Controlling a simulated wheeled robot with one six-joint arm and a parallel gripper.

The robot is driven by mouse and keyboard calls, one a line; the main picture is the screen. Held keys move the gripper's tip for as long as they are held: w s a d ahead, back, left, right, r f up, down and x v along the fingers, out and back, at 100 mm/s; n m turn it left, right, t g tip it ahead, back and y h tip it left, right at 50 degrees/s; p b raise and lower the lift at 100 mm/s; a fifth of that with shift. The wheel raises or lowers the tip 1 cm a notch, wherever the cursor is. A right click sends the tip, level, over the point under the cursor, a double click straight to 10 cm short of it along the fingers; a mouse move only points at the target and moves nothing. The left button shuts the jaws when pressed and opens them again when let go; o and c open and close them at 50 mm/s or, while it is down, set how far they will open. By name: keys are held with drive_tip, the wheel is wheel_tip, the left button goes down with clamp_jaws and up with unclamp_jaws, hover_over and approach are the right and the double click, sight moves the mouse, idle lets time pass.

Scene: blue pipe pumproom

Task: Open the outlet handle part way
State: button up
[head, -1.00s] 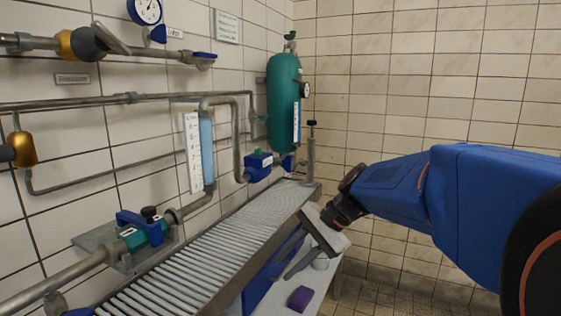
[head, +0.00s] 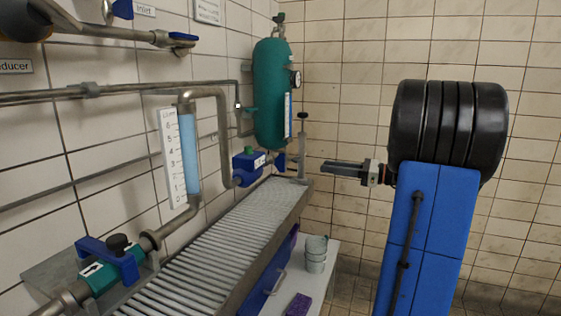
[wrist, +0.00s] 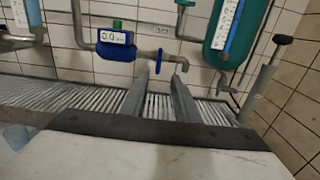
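A small blue handle (head: 281,160) sits on the pipe just right of the blue meter box. I take it for the outlet handle. In the wrist view the blue handle (wrist: 157,58) stands upright on the grey pipe, beyond my fingertips and between their lines. A small label above it is too small to read. My gripper (head: 327,167) is to the right of the handle in the head view, apart from it and pointing left. In the wrist view my gripper (wrist: 161,75) shows two grey fingers with an empty gap between them, so it is open.
The blue meter box (head: 248,165) and the green tank (head: 272,95) flank the handle. A thin upright post (head: 302,145) stands close to my gripper. The ribbed drain tray (head: 215,250) lies below. Cups (head: 316,254) and a purple sponge (head: 298,304) are on the white surface.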

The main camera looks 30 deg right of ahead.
sight(282, 161)
drive_tip(key=x, duration=1.7)
drive_tip(key=shift+a, duration=0.15)
clamp_jaws()
